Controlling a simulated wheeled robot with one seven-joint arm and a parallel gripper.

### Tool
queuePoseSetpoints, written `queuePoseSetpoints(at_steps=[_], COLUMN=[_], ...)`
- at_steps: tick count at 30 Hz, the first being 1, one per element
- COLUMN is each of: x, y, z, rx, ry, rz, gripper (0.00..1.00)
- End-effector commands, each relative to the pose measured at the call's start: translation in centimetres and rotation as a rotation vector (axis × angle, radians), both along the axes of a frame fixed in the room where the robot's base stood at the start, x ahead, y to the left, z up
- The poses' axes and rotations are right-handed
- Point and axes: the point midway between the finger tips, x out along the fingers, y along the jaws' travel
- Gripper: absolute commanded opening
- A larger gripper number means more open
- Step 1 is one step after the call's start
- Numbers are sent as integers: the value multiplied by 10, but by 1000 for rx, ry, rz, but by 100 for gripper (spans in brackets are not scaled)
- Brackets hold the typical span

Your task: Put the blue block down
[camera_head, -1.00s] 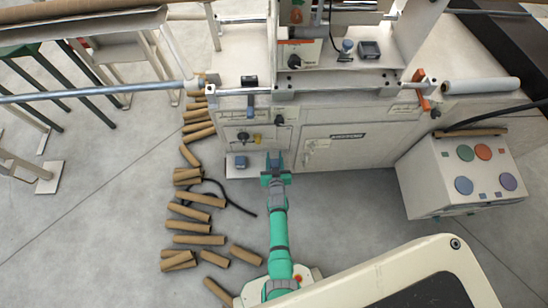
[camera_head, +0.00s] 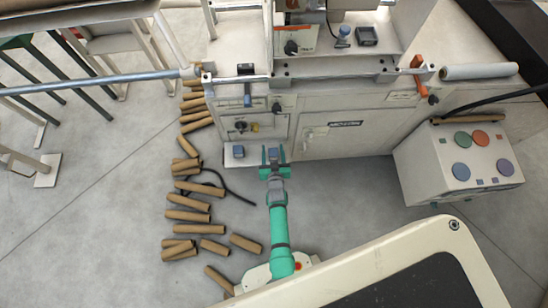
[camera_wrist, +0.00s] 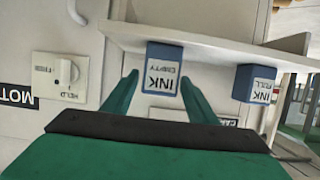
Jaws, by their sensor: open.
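A blue block (camera_wrist: 164,70) with a white label reading INK EMPTY sits between my spread fingers in the wrist view, with a gap to each finger. It also shows between the fingertips in the head view (camera_head: 273,154). It appears to rest at the white ledge (camera_wrist: 215,46) on the machine's front. My gripper (camera_wrist: 160,85) is open; its green fingers also show in the head view (camera_head: 273,156). A second blue block (camera_wrist: 255,84), labelled INK FULL, stands to the right in the wrist view and left of the gripper in the head view (camera_head: 238,151).
The machine's cabinet front (camera_head: 340,140) rises just beyond my gripper. A knob plate (camera_wrist: 66,77) is left in the wrist view. Several brown tubes (camera_head: 188,215) and a black cable lie on the floor to the left. A white box with coloured discs (camera_head: 455,165) stands right.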

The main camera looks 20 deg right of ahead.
Motion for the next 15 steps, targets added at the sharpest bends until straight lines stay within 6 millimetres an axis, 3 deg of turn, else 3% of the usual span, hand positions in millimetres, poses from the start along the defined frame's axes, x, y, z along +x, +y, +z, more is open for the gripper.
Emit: queuePoseSetpoints(at_steps=[9, 15], x=[-52, -74], y=[14, 21], z=[18, 27], rx=[0, 0], ry=[2, 1], rz=[-2, 0], gripper=[53, 53])
